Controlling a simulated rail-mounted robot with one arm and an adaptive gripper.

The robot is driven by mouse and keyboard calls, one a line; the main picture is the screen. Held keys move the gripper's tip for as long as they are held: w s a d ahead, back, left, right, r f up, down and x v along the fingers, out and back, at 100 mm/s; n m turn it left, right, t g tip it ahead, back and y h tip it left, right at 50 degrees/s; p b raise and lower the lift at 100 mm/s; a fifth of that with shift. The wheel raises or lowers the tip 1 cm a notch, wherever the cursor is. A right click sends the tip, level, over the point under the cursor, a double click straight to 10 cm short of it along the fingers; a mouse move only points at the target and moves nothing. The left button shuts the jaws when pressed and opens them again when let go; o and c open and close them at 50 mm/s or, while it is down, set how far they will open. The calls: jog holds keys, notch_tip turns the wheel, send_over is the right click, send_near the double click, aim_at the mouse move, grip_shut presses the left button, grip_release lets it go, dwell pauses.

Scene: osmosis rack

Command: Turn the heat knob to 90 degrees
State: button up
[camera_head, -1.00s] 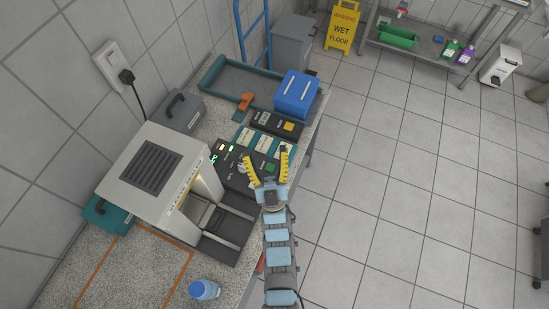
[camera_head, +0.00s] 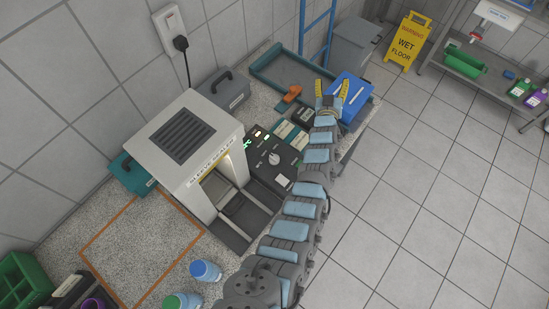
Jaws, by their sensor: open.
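A pale round knob (camera_head: 274,158) sits on the dark control panel (camera_head: 262,172) beside the white machine. Its pointer angle is too small to read. I cannot tell from its markings whether it is the heat knob. Small lit displays (camera_head: 257,134) glow green and red at the panel's back edge. My gripper (camera_head: 332,90) is open, with yellow fingers spread apart. It shows beyond the panel, in front of the blue box (camera_head: 350,92), and appears empty.
The white machine (camera_head: 182,140) stands left of the panel. A teal-edged tray (camera_head: 262,72) with an orange item (camera_head: 291,94) lies behind. Blue-capped (camera_head: 205,270) and green-capped (camera_head: 175,301) bottles stand at the front.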

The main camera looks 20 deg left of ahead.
jog(key=w+d+f+m+g+h+b, duration=0.2)
jog(key=w+m+g+h, duration=0.1)
jog(key=w, duration=0.2)
jog(key=m+g+b, duration=0.5)
jog(key=g, duration=1)
send_over(274, 156)
notch_tip(274, 156, down, 9)
jog(key=shift+d+f, duration=0.15)
jog(key=shift+f, duration=5.65)
jog(key=c, duration=1.2)
